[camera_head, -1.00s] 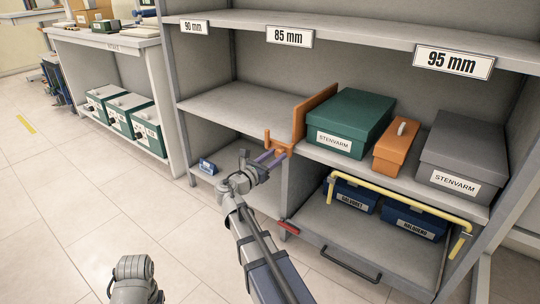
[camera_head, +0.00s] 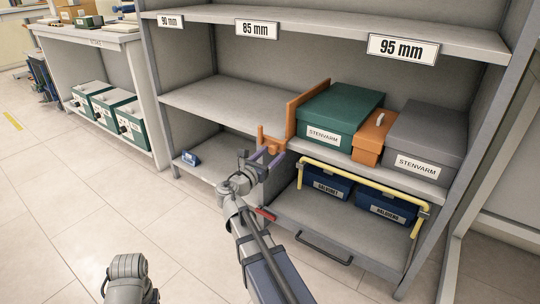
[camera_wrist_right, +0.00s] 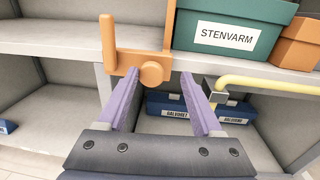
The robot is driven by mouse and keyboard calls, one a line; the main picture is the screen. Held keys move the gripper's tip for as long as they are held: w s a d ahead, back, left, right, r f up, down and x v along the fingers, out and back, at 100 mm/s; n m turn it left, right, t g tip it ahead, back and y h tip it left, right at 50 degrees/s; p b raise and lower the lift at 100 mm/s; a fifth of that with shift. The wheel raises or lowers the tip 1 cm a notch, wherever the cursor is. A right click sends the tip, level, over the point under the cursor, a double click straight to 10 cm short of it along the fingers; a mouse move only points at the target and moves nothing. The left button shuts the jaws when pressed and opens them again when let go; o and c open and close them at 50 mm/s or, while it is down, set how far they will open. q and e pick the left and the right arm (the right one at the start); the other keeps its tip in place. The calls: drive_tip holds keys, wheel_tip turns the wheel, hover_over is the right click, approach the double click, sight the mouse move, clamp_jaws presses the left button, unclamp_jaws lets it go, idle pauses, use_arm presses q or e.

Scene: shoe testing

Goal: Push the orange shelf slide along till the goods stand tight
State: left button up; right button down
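The orange shelf slide (camera_head: 292,112) is an upright plate on the middle shelf with an upright peg and a round knob (camera_wrist_right: 152,73) at its front. The green box (camera_head: 340,112) stands against the plate's right side. An orange box (camera_head: 368,146) with a handle follows, then a grey box (camera_head: 425,140). The three boxes stand close together; any small gap is hard to see. My right gripper (camera_head: 267,156) is at the slide's front. In the right wrist view my right gripper (camera_wrist_right: 159,73) is open, its purple fingers either side of the knob. My left gripper is out of view.
Below, a yellow rail (camera_head: 362,184) runs in front of blue boxes (camera_head: 385,207) on a pull-out shelf with a dark handle (camera_head: 322,250). A grey post stands under the slide. The middle shelf left of the slide (camera_head: 225,103) is clear.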

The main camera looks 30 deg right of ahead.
drive_tip(key=shift+s+d+m+g, duration=0.25)
drive_tip(key=shift+s+d, duration=0.1)
drive_tip(key=shift+s, duration=0.4)
drive_tip(key=shift+s+d+m+g, duration=0.15)
drive_tip(key=shift+s+d+g, duration=0.15)
drive_tip(key=shift+s, duration=0.4)
drive_tip(key=shift+c, duration=2.4)
unclamp_jaws()
drive_tip(key=w+v, duration=0.1)
drive_tip(key=v, duration=0.8)
drive_tip(key=shift+w+a+t, duration=0.35)
drive_tip(key=shift+a, duration=0.1)
drive_tip(key=shift+f, duration=0.15)
drive_tip(key=v, duration=0.7)
drive_tip(key=shift+s+a, duration=0.2)
drive_tip(key=shift+a, duration=0.15)
